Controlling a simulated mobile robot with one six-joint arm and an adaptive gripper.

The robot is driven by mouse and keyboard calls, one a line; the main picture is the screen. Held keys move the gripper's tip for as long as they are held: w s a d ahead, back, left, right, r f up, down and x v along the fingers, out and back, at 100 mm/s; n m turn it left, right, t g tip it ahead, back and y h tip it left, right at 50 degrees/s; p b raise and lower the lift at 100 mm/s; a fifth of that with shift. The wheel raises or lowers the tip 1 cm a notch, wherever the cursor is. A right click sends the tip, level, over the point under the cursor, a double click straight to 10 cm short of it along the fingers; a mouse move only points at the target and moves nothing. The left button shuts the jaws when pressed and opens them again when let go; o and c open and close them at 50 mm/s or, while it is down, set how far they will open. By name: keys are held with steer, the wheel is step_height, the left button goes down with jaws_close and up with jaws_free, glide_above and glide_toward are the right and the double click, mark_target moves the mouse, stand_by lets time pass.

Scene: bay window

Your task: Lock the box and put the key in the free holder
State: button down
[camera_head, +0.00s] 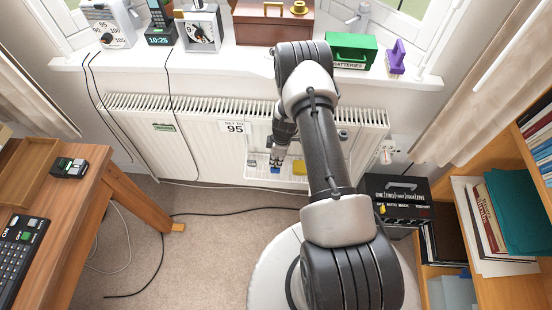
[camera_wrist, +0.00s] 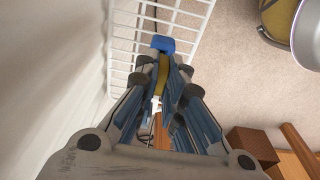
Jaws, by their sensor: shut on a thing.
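My gripper (camera_head: 274,168) points down in front of the radiator, at a white wire rack (camera_head: 262,181). In the wrist view my gripper (camera_wrist: 161,60) is shut on a narrow brass-coloured piece (camera_wrist: 162,74); I cannot tell if it is the key. A blue piece (camera_wrist: 163,44) shows at the fingertips. I cannot tell whether it is held or on the rack. A yellow thing (camera_head: 300,168) is at the rack's right side.
A green box (camera_head: 352,48) and a purple thing (camera_head: 396,58) stand right on the sill; dials (camera_head: 203,36) and a clock (camera_head: 160,38) stand left. The radiator (camera_head: 190,140) is close behind my gripper. A desk is left, shelves right. Cables cross the carpet (camera_head: 210,250).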

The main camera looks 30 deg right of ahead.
steer(key=shift+f, duration=0.95)
steer(key=c, duration=1.6)
jaws_free()
step_height(320, 180, up, 12)
steer(key=d, duration=0.1)
steer(key=shift+s, duration=0.45)
steer(key=shift+d, duration=0.1)
